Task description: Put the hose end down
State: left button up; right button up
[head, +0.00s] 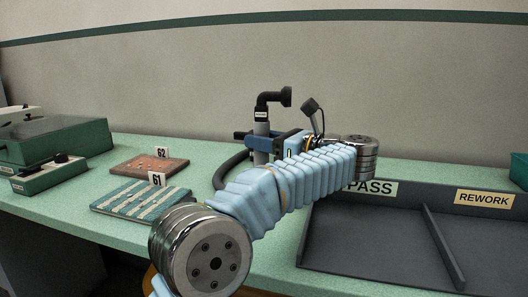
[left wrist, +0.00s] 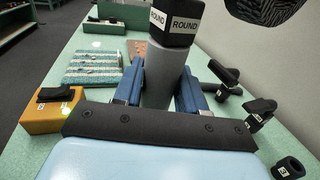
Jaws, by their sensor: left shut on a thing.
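The hose end is a grey tube (head: 261,130) with a black elbow nozzle (head: 274,98) on top and a small white label. My left gripper (head: 261,142) is shut around the grey tube, which is upright. In the left wrist view the tube (left wrist: 162,78) stands between the two blue fingers, under a black piece (left wrist: 172,20) labelled ROUND. A black hose (head: 228,168) curves down from behind the gripper to the bench. The bottom of the tube is hidden, so I cannot tell whether it touches the bench. My right gripper is not in view.
Several loose black nozzles (left wrist: 260,112) stand along the bench's right in the wrist view. An orange box (left wrist: 45,113) is at left. Panels 61 (head: 140,200) and 62 (head: 150,166) lie left in the head view. A dark PASS and REWORK tray (head: 385,240) is right.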

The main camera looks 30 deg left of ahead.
aim_at(264, 156)
pick_arm(q)
jog(key=f, duration=0.3)
jog(key=shift+w+f, duration=0.25)
jog(key=shift+w, duration=0.05)
jog(key=shift+f, duration=0.1)
jog(key=shift+f, duration=0.1)
jog(key=shift+f, duration=0.1)
jog(key=o, duration=1.1)
jog(key=shift+o, duration=0.2)
